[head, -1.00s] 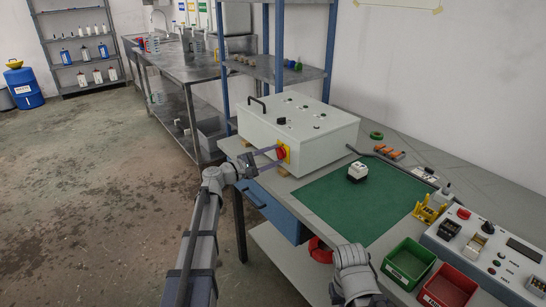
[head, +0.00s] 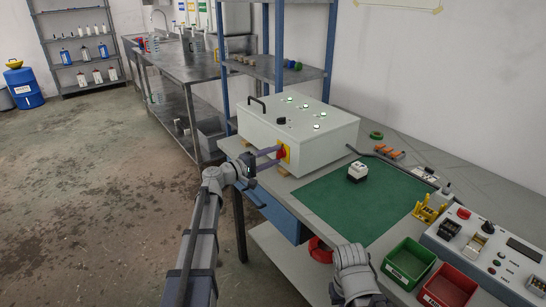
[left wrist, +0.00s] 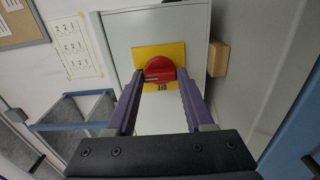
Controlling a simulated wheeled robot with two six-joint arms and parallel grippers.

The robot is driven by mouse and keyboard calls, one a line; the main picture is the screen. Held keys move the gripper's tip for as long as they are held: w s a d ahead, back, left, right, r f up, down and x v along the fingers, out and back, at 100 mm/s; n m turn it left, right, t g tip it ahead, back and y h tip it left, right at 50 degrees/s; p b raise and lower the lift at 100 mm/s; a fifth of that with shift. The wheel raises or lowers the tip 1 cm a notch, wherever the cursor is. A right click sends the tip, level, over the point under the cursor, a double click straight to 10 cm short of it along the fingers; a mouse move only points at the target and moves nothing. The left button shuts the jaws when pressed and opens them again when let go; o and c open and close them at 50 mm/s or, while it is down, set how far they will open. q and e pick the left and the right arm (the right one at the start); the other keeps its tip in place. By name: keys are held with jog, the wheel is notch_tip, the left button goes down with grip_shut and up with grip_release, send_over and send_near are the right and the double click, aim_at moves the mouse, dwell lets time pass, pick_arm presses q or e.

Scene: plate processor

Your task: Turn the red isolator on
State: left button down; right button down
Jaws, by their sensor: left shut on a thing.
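The red isolator (head: 284,154) is a round red knob on a yellow plate on the left face of a pale grey box (head: 312,150). In the left wrist view the red knob (left wrist: 159,69) sits between the two purple fingers, with dark lettering on the yellow plate (left wrist: 175,52) beneath it. My left gripper (head: 279,157) is shut on the knob, one finger on each side. The fingertips partly hide the knob's sides. Several lamps on the box's top glow whitish green. My right arm shows at the bottom, but its gripper is not visible.
The box stands at the far left end of the grey bench (head: 400,160). A green mat (head: 345,205) with a small white device (head: 357,171) lies to its right. Green (head: 408,262) and red (head: 446,287) bins stand nearer. The floor at the left is open.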

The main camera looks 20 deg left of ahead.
dwell(0.3)
pick_arm(q)
jog(key=shift+c, duration=1.4)
grip_release()
jog(key=v, duration=0.7)
jog(key=shift+s+a, duration=0.2)
jog(key=shift+s, duration=0.15)
